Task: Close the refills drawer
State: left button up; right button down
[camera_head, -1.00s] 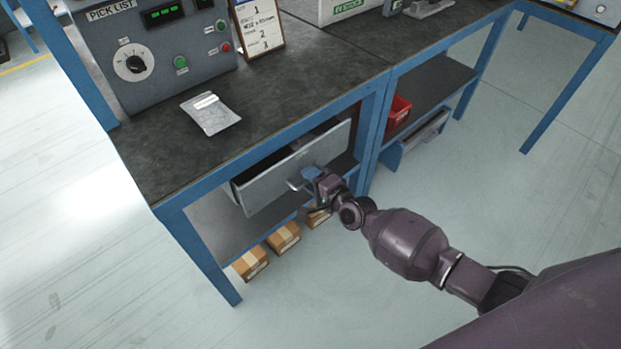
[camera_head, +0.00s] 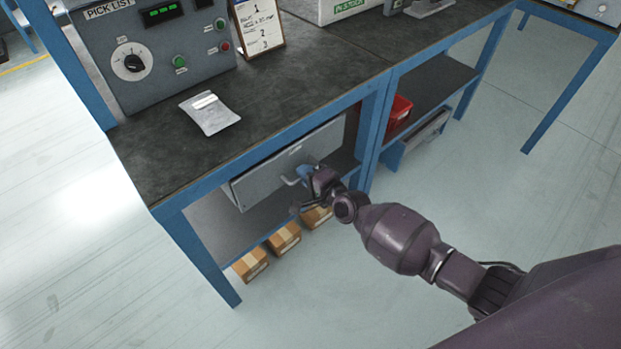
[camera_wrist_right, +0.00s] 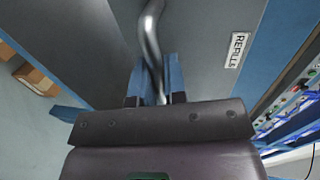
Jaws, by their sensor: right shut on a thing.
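The refills drawer (camera_head: 262,178) is a grey drawer under the left part of the bench top. Its front stands close under the bench edge, and no opening shows above it in the head view. In the right wrist view its REFILLS label (camera_wrist_right: 237,50) is to the right of the metal bar handle (camera_wrist_right: 151,38). My right gripper (camera_head: 304,174) is at the drawer front, its blue fingers (camera_wrist_right: 157,80) shut on the handle, which also shows in the head view (camera_head: 290,181). My left gripper is in neither view.
The bench top (camera_head: 290,95) holds a silver pouch (camera_head: 210,113), a control box (camera_head: 150,55) and a pick list board (camera_head: 258,28). Cardboard boxes (camera_head: 284,238) sit below the drawer. A red bin (camera_head: 399,108) is on the shelf to the right. A blue bench leg (camera_head: 370,140) stands right of the drawer.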

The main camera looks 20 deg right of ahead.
jog(key=shift+w+a+r, duration=0.15)
jog(key=shift+w+a, duration=0.1)
jog(key=shift+w, duration=0.5)
jog(key=c, duration=1.6)
grip_release()
jog(key=o, duration=0.4)
jog(key=shift+w+a, duration=0.15)
jog(key=shift+w, duration=0.05)
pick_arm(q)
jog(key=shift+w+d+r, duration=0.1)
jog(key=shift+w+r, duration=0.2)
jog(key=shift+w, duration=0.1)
pick_arm(e)
jog(key=shift+s, duration=0.1)
